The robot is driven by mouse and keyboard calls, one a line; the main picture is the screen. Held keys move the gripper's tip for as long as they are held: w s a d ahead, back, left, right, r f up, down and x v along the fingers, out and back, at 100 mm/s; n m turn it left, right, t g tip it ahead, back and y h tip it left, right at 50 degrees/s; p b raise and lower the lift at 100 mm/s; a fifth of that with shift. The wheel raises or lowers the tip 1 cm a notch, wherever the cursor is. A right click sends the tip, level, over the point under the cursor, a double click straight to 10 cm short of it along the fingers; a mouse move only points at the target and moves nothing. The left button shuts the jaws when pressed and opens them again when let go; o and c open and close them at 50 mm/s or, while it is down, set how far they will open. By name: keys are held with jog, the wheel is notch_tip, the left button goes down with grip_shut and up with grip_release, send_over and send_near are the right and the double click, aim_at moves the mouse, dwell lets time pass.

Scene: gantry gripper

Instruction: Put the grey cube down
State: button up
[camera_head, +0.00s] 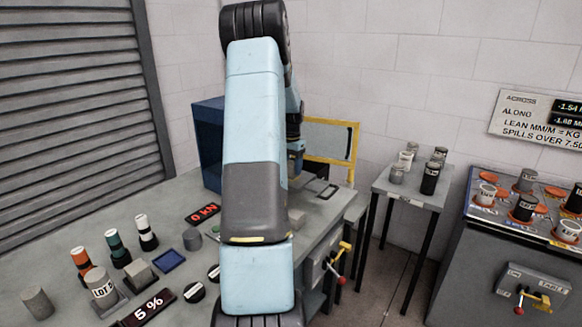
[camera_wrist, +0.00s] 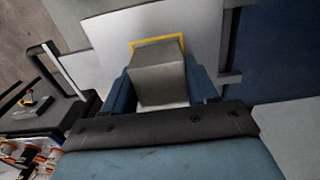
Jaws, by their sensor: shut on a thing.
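In the wrist view, my gripper (camera_wrist: 160,88) is shut on a grey cube (camera_wrist: 160,72), with a blue finger on each side of it. The cube looks slightly tilted in this view. A yellow outline (camera_wrist: 157,42) shows just beyond its far edge, over a pale surface; I cannot tell whether the cube touches anything. In the head view, my raised arm hides most of the gripper and the held cube.
A blue panel (camera_head: 208,145) and yellow-framed guard (camera_head: 354,150) stand behind my arm. A side table (camera_head: 412,188) stands right.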

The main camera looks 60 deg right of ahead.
jog(key=shift+f, duration=0.1)
jog(key=o, duration=1.3)
jog(key=shift+c, duration=0.2)
notch_tip(320, 180, up, 12)
